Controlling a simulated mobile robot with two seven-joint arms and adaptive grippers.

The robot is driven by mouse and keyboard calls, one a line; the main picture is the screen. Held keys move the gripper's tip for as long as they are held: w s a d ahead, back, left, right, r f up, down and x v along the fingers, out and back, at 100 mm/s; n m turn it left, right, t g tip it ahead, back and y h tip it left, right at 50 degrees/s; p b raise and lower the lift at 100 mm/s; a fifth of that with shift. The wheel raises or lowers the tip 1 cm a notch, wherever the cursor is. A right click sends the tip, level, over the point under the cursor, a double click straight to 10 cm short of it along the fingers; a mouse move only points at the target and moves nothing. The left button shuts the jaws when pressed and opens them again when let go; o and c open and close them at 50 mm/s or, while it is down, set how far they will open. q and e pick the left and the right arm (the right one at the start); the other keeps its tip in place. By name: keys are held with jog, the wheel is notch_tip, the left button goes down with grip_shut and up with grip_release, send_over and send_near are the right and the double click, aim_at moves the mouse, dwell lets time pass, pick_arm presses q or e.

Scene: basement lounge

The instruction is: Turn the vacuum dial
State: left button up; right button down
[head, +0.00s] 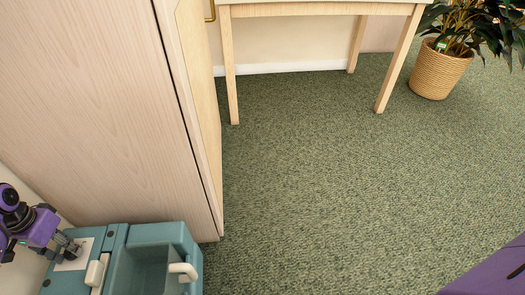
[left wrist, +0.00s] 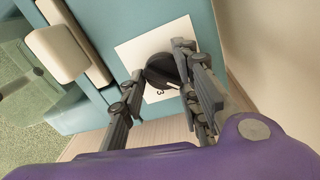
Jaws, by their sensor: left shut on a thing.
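The vacuum is a teal box-shaped machine (head: 160,232) on the floor at the lower left of the head view. Its teal top also shows in the left wrist view (left wrist: 112,28). A white square plate (left wrist: 130,57) on it carries a dark round dial (left wrist: 163,70), with a mark like a 3 beside it. My left gripper (left wrist: 160,82) has its fingers on both sides of the dial and is shut on it. In the head view, my left gripper (head: 70,250) reaches the plate from the left and hides the dial. My right gripper is not in view.
A tall pale wooden cabinet (head: 110,100) stands right behind the vacuum. A light wooden table (head: 320,10) and a potted plant in a woven basket (head: 438,72) are farther back. The green carpet (head: 330,190) is clear to the right.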

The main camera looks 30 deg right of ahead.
pick_arm(q)
jog(key=shift+s+d+f+m, duration=0.1)
jog(key=shift+d+m, duration=0.15)
jog(key=shift+m, duration=0.45)
jog(key=shift+s+d+m, duration=0.1)
jog(key=shift+d+m, duration=0.1)
jog(key=shift+m, duration=0.5)
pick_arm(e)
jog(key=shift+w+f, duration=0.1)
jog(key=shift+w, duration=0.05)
pick_arm(q)
jog(key=o, duration=1)
jog(key=shift+s, duration=0.1)
jog(key=shift+a, duration=0.1)
jog(key=shift+a, duration=0.1)
jog(key=shift+w+r, duration=0.2)
jog(key=shift+r, duration=0.1)
jog(key=r, duration=0.7)
jog(key=a+r, duration=0.1)
jog(key=r, duration=0.3)
jog(key=shift+w+r, duration=0.2)
jog(key=shift+w, duration=0.2)
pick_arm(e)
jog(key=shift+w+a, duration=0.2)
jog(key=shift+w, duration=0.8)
